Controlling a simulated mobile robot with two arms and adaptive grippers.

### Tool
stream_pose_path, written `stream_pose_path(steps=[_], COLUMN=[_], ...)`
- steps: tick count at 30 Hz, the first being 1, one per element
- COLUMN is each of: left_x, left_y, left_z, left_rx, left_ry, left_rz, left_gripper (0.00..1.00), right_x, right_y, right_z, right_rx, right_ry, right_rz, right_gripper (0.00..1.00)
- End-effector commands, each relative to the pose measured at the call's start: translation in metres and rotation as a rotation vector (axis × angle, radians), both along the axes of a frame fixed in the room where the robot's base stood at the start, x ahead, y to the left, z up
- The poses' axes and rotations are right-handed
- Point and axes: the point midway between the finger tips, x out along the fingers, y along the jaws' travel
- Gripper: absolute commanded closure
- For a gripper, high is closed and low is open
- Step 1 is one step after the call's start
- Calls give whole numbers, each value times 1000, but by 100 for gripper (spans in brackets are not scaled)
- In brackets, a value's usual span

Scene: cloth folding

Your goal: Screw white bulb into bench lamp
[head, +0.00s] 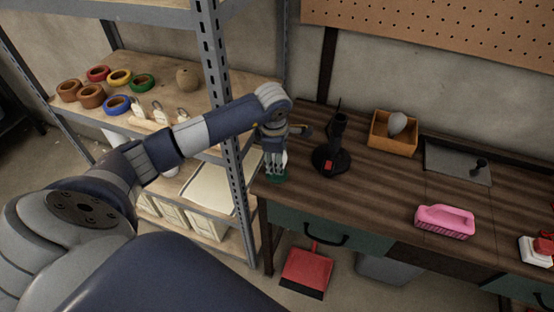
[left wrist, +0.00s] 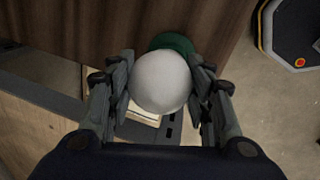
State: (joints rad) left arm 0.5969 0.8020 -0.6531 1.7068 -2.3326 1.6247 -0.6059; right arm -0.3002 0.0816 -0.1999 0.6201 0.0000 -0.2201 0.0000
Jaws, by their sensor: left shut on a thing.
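My left gripper (head: 278,168) is at the left end of the workbench. In the left wrist view, the gripper (left wrist: 166,88) is shut on a round white bulb (left wrist: 160,82), with a finger on each side. A round green thing (left wrist: 172,42) shows just behind the bulb. It also shows below my fingers in the head view (head: 277,178); I cannot tell whether it touches the bulb. The black bench lamp (head: 330,158) stands on the bench just right of the gripper, with a red button on its base. My right gripper is not in view.
A wooden box (head: 376,143) holding a pale bulb-shaped thing (head: 398,122) stands behind and right of the lamp. A pink brush (head: 445,220) lies at the front right. A metal shelf post (head: 235,185) stands close left of my gripper. The bench middle is clear.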

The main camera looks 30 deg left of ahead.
Motion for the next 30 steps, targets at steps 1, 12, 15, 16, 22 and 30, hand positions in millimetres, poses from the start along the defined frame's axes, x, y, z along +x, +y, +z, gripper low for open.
stream_pose_path(steps=[1,12,15,16,22,30], left_x=[0,1,1,2,-23,-71], left_y=[0,1,0,0,-21,-68], left_z=[0,12,25,29,35,41], left_rx=[0,1,0,1,2,-1], left_ry=[0,-4,-5,-7,-1,-2], left_rz=[0,1,0,0,-5,-7], left_gripper=[76,76,76,76,76,76], right_x=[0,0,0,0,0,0], right_y=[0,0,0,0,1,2], right_z=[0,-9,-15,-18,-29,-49], right_rx=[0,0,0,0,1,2], right_ry=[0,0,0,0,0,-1], right_rz=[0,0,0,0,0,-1], right_gripper=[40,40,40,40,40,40])
